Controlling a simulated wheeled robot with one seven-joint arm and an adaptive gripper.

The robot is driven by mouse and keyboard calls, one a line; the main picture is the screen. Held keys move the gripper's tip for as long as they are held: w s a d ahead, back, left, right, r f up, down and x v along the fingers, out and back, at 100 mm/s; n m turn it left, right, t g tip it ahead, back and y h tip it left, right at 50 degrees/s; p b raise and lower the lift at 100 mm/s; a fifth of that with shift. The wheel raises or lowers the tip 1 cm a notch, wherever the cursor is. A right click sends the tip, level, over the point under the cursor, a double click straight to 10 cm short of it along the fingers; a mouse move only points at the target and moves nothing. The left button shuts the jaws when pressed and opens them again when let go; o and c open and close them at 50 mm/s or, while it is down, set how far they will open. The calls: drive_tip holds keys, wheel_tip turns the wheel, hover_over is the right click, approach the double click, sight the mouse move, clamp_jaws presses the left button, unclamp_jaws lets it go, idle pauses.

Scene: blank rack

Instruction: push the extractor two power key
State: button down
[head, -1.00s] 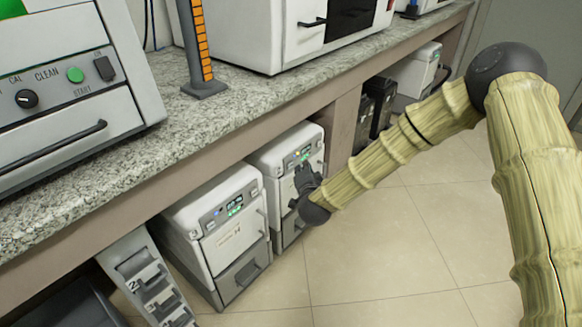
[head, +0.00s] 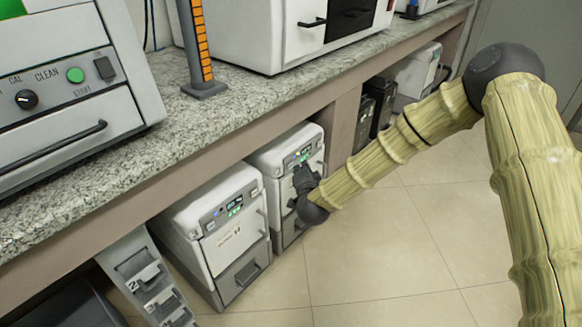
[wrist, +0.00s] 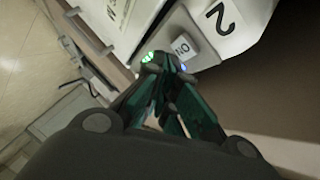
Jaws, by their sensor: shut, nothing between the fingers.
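The extractor (head: 282,163) at my gripper is a white and grey box under the counter, the right one of two alike. The wrist view shows a large "2" label (wrist: 222,17) on it. Its white power key (wrist: 182,47) carries letters that look like "ON" seen upside down. My gripper (head: 303,170) is in front of this extractor's panel. In the wrist view my gripper (wrist: 165,68) is shut and empty, its fingertips close below the key. I cannot tell whether they touch the panel. A green light and a blue light show beside the tips.
A similar extractor (head: 218,222) stands to the left, with a lit panel. The granite counter (head: 160,130) overhangs both. A grey numbered rack (head: 150,280) stands at the lower left. Dark boxes (head: 376,105) stand farther right under the counter. The tiled floor (head: 390,245) in front is clear.

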drive_tip(key=shift+w+a, duration=0.15)
idle(0.5)
drive_tip(key=shift+w+a, duration=0.15)
drive_tip(key=shift+a, duration=0.05)
drive_tip(key=shift+w+a, duration=0.15)
drive_tip(key=shift+a, duration=0.05)
idle(0.8)
drive_tip(key=shift+d+p, duration=0.15)
drive_tip(key=shift+p, duration=0.15)
drive_tip(key=shift+s+d, duration=0.4)
drive_tip(key=shift+s, duration=0.05)
drive_tip(key=shift+d, duration=0.1)
drive_tip(key=s+d, duration=0.1)
drive_tip(key=s+d+p, duration=0.1)
drive_tip(key=d, duration=0.1)
drive_tip(key=s+d, duration=0.1)
drive_tip(key=shift+s+d+p, duration=0.25)
drive_tip(key=shift+d+p, duration=0.1)
drive_tip(key=shift+p, duration=0.05)
idle(1.3)
